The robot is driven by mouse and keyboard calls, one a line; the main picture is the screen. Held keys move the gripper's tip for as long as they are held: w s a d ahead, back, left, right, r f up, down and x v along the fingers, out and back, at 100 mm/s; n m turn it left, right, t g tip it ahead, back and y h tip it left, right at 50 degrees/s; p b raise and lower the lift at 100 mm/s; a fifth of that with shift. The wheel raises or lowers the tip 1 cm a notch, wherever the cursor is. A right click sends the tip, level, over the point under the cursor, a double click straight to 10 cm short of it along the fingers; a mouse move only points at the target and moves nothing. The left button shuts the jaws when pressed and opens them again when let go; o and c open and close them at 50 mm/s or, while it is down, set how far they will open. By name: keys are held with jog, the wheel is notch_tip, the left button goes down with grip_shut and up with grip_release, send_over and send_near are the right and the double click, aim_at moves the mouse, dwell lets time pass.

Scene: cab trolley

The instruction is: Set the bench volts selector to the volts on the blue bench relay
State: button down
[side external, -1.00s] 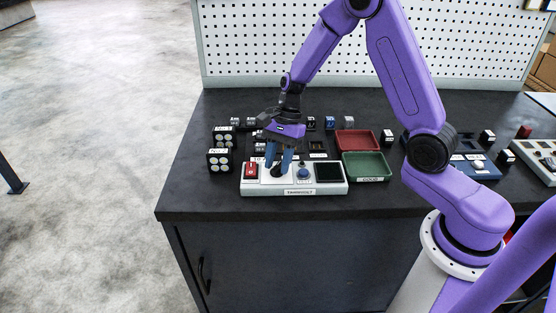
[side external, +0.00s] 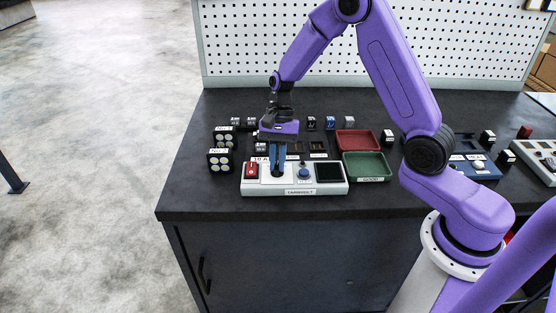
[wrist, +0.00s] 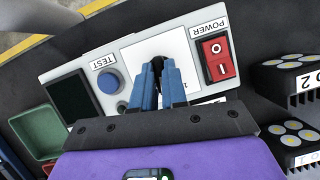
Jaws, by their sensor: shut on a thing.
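The bench panel (side external: 335,187) is a white box at the table's front edge, with a red power switch (side external: 251,171), a blue test button (side external: 304,173) and a dark screen (side external: 328,172). My gripper (side external: 278,172) points down at the panel, its blue fingers shut on the dark selector knob (wrist: 158,61) between the switch and the button. The fingers hide most of the knob and its scale in the wrist view. A small blue relay (side external: 330,123) stands at the back of the table among other relays; its marking is too small to read.
Red (side external: 358,140) and green (side external: 366,166) trays lie right of the panel. Dark lamp blocks (side external: 219,160) stand to its left. Several small relays stand behind. A blue device (side external: 474,167) lies further right. The table's front strip is clear.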

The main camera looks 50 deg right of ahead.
jog(key=n+g+h, duration=0.1)
jog(key=n, duration=0.3)
jog(key=shift+w+a, duration=0.1)
jog(key=shift+a+n+h, duration=0.1)
jog(key=shift+n+h, duration=0.7)
jog(key=shift+n, duration=1)
jog(key=c, duration=1.2)
grip_release()
jog(key=shift+o, duration=0.2)
jog(key=v, duration=1.7)
jog(key=shift+w, duration=0.5)
jog(key=shift+r, duration=0.1)
